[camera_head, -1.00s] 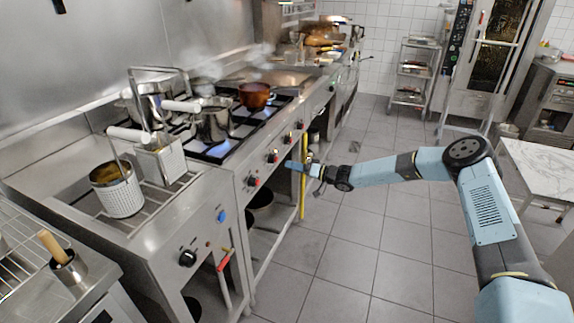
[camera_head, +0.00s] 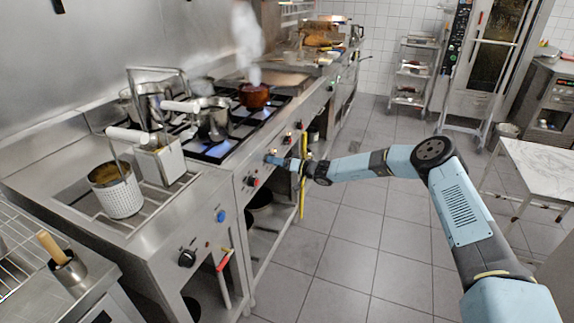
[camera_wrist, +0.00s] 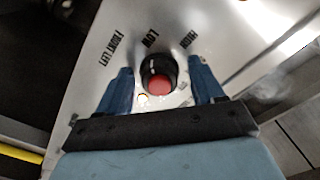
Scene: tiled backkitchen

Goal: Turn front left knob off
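The knob labelled FRONT LEFT (camera_wrist: 158,74) shows in the wrist view as a black dial with a red face and a pale pointer mark. A small lit lamp (camera_wrist: 143,98) glows beside it. My gripper (camera_wrist: 160,64) is open, with one blue finger on each side of the knob; gaps show between the fingers and the knob. In the head view my gripper (camera_head: 274,160) is at the range's front panel and hides this knob. Another red knob (camera_head: 252,181) shows to its lower left. Blue flame (camera_head: 218,149) burns at the near burner.
A steel pot (camera_head: 213,122) and a brown pot (camera_head: 254,95) stand on the range, with steam above the brown one. A yellow rail (camera_head: 303,180) stands beside my gripper. The tiled floor (camera_head: 350,235) is clear.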

